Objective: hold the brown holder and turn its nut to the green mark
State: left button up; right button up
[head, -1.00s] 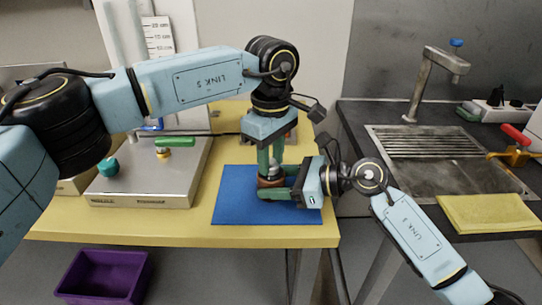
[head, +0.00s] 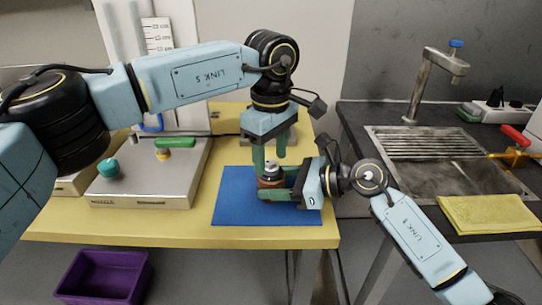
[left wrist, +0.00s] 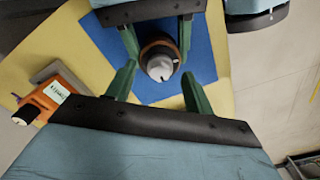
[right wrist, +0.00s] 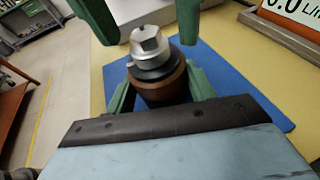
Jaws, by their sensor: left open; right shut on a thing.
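The brown holder (head: 268,184) stands upright on the blue mat (head: 232,205). A silver nut (head: 270,167) sits on top of it, above a dark ring, and shows clearly in the left wrist view (left wrist: 160,67) and right wrist view (right wrist: 147,42). My right gripper (head: 268,189) comes from the right, low down, and is shut on the holder. My left gripper (head: 270,158) points down over the nut. It is open, with a finger on either side of the nut and gaps between. I cannot make out the green mark.
A grey scale-like box (head: 150,185) with green and teal knobs stands left of the mat. An orange meter (left wrist: 52,95) shows in the left wrist view. A sink (head: 420,165) and yellow cloth (head: 487,213) are at the right. A purple bin (head: 104,275) is below.

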aim_at(271, 162)
pick_arm(q)
notch_tip(271, 162, up, 11)
dwell(0.3)
